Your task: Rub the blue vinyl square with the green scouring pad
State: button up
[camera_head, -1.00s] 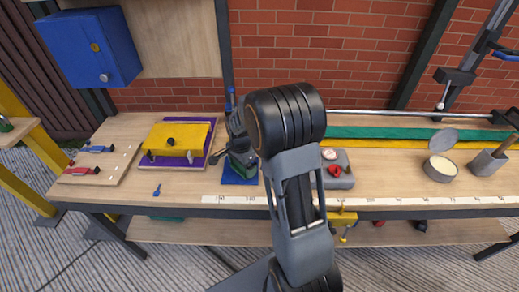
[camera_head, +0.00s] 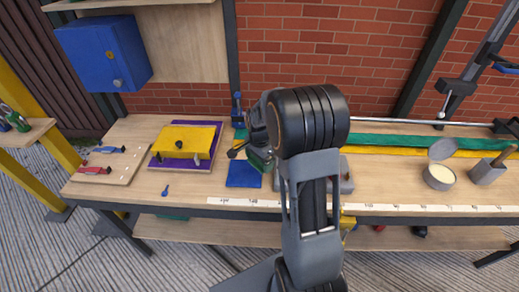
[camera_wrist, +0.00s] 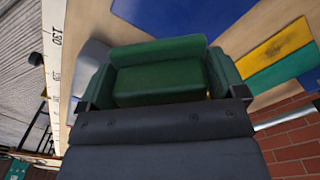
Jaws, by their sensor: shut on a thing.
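The blue vinyl square (camera_head: 243,174) lies flat on the workbench, left of my arm. It also shows at the top of the wrist view (camera_wrist: 185,14). My gripper (camera_head: 261,158) is shut on the green scouring pad (camera_head: 258,164), at the right edge of the square in the head view. In the wrist view the pad (camera_wrist: 160,78) fills the space between the fingers of my gripper (camera_wrist: 160,92). There the pad's far edge is close to the square. I cannot tell whether the pad touches the square or the bench. My arm partly hides the gripper.
A yellow block (camera_head: 190,139) on a purple mat (camera_head: 170,162) stands to the left. A grey block (camera_head: 346,178) is partly hidden right of my arm. A round tin (camera_head: 439,177) stands farther right. Green (camera_head: 400,141) and yellow strips lie along the back.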

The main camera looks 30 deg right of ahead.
jog(key=shift+r+p, duration=0.85)
jog(key=shift+r, duration=0.7)
